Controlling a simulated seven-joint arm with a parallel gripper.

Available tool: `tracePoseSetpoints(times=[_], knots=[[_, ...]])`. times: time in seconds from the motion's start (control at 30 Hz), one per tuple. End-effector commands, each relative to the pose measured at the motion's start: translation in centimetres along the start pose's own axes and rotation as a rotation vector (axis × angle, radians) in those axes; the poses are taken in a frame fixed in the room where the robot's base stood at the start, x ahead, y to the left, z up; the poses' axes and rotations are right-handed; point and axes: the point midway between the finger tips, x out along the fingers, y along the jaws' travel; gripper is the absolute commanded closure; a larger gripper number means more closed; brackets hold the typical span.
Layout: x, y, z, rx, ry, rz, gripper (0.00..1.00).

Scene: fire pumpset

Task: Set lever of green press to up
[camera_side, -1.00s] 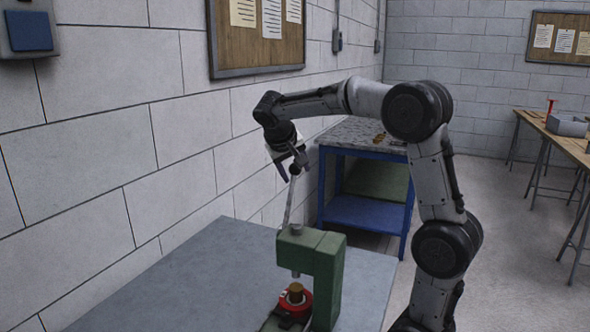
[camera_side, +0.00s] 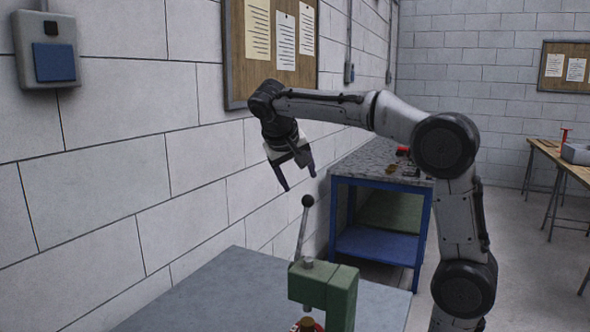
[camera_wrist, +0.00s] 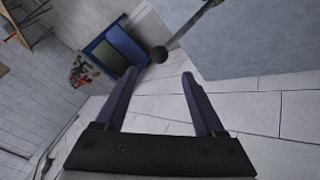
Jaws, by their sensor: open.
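The green press (camera_side: 328,288) stands on a grey table, its lower part cut off by the frame's bottom edge. Its lever (camera_side: 301,236) is a thin metal rod with a dark ball knob (camera_side: 307,201), pointing up and leaning slightly right. My gripper (camera_side: 299,183) is open and empty, above the knob and apart from it. In the wrist view the knob (camera_wrist: 159,54) shows beyond the fingertips of my gripper (camera_wrist: 159,75), roughly between them, with the rod (camera_wrist: 190,27) running to the upper right.
The grey tabletop (camera_side: 215,290) is clear left of the press. A block wall (camera_side: 95,170) runs close along the left. A blue-framed bench (camera_side: 375,215) with small items on top stands behind. A wooden table (camera_side: 560,158) is far right.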

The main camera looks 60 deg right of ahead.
Motion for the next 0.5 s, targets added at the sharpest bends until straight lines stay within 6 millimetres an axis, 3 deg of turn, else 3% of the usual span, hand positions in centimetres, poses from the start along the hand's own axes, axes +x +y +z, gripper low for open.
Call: tracePoseSetpoints(times=[0.2, 0.5], knots=[[-2.4, -0.1, 0.0, -0.001, 0.001, -0.001, 0.29], [-2.9, 0.0, 0.0, 0.000, -0.001, 0.000, 0.29]])
